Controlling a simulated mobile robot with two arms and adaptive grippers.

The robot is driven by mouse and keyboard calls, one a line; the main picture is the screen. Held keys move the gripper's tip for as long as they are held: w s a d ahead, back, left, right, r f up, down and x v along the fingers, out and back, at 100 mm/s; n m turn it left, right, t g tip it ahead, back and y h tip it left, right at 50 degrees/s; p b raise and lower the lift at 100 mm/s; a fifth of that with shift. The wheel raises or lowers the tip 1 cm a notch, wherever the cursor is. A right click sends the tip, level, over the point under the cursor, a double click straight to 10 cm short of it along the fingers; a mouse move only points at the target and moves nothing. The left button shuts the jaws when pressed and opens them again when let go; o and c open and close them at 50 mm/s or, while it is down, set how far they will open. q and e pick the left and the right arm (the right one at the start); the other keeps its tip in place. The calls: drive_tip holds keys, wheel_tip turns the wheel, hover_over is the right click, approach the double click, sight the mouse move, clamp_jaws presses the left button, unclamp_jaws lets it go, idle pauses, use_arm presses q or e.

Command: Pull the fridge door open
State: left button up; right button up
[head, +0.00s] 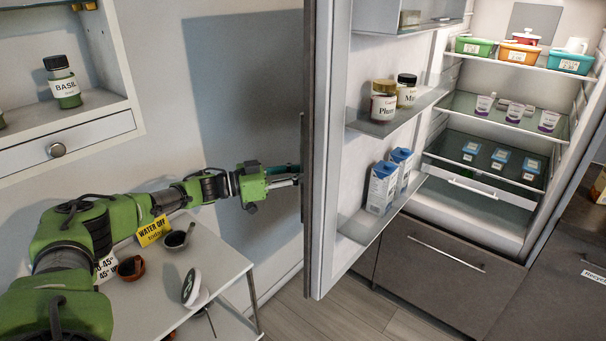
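The fridge door (310,150) stands wide open, swung out toward me, with its edge and inner side facing me. Its shelves hold jars (384,102) and blue-and-white cartons (383,187). The fridge interior (505,130) is exposed behind it at the right. My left arm reaches in from the left, and my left gripper (287,175) is at the outer face of the door. Its fingertips are partly hidden by the door edge, so I cannot tell whether they grip a handle. My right gripper is not in view.
A small white table (225,262) with bowls, a yellow sign (153,230) and a round white item (194,288) stands below my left arm. A wall shelf with a basil jar (63,82) is at upper left. Drawers (440,262) sit under the fridge. Some floor is clear.

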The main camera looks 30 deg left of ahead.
use_arm(q)
drive_tip(key=shift+f, duration=0.1)
drive_tip(key=v, duration=1.2)
idle(0.4)
